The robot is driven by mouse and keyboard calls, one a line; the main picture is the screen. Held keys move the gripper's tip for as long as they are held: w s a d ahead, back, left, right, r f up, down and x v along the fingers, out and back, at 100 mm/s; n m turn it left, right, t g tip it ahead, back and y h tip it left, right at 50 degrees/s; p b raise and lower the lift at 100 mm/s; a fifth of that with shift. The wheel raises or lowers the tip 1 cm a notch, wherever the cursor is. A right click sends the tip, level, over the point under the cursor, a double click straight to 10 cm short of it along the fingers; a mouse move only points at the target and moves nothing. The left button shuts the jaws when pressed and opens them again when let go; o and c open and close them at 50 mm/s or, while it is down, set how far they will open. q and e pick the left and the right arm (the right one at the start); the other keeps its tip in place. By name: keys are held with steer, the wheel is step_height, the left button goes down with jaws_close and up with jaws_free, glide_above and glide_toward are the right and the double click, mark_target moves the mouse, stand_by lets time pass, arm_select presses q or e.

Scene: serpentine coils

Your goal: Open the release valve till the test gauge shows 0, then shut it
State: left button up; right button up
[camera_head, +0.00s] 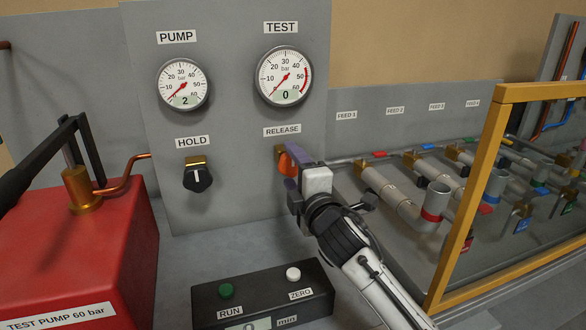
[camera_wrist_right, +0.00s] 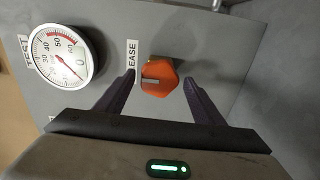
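The orange release valve knob (camera_head: 286,163) sits under the RELEASE label on the grey panel. It also shows in the right wrist view (camera_wrist_right: 160,78), with a pale bar lying across it toward the label. My right gripper (camera_head: 292,177) is at the knob; in the wrist view its dark fingers stand on either side of the knob, with visible gaps. The test gauge (camera_head: 285,77) reads 0 on its display, its needle at the low end of the scale; the dial also shows in the wrist view (camera_wrist_right: 63,56). My left gripper is not in view.
Left of the test gauge is the pump gauge (camera_head: 183,84), showing 2, above the black HOLD knob (camera_head: 198,178). A red test pump (camera_head: 80,245) stands at left. A black RUN/ZERO box (camera_head: 262,295) lies below. A yellow frame (camera_head: 468,200) and pipes are at right.

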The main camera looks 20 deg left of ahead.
steer(key=shift+d+r, duration=0.1)
steer(key=v, duration=1)
steer(key=shift+s, duration=0.15)
stand_by(0.3)
